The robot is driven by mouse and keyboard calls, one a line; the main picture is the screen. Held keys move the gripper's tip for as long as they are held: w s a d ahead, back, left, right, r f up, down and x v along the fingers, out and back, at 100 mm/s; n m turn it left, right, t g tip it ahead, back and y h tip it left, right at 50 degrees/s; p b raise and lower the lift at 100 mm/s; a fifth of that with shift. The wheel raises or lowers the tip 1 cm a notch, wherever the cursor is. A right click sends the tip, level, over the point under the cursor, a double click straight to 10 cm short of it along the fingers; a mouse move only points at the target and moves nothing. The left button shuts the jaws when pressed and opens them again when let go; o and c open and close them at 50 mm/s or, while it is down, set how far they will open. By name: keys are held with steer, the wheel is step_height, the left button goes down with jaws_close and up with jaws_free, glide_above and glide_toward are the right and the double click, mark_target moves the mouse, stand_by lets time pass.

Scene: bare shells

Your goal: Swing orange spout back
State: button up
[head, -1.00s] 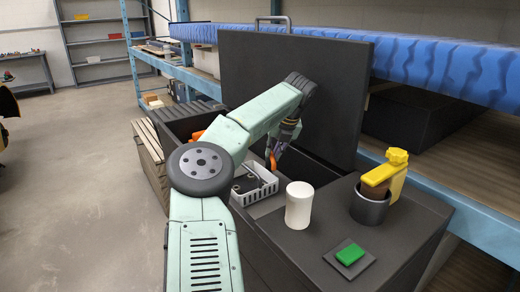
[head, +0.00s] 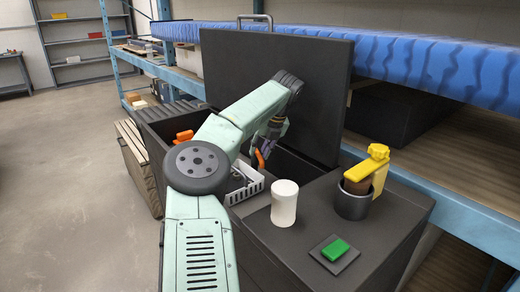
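An orange curved piece (head: 259,158), which looks like the spout, stands in the dark sink-like opening beside the upright black panel. My gripper (head: 264,148) points down right by it, close to its upper part. I cannot tell whether they touch. The fingers are small, dark and partly merged with the background, so their opening is unclear. A second orange piece (head: 184,135) shows farther left, partly behind my arm; its shape is unclear.
A grey basket (head: 246,188) sits by my forearm. A white cylinder (head: 284,203), a green block (head: 335,249) on a dark pad, and a yellow-handled item in a dark cup (head: 353,203) stand on the counter. The black panel (head: 300,90) rises behind my gripper.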

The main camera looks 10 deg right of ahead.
steer(key=shift+o, duration=0.5)
steer(key=v, duration=1.2)
steer(key=shift+c, duration=0.5)
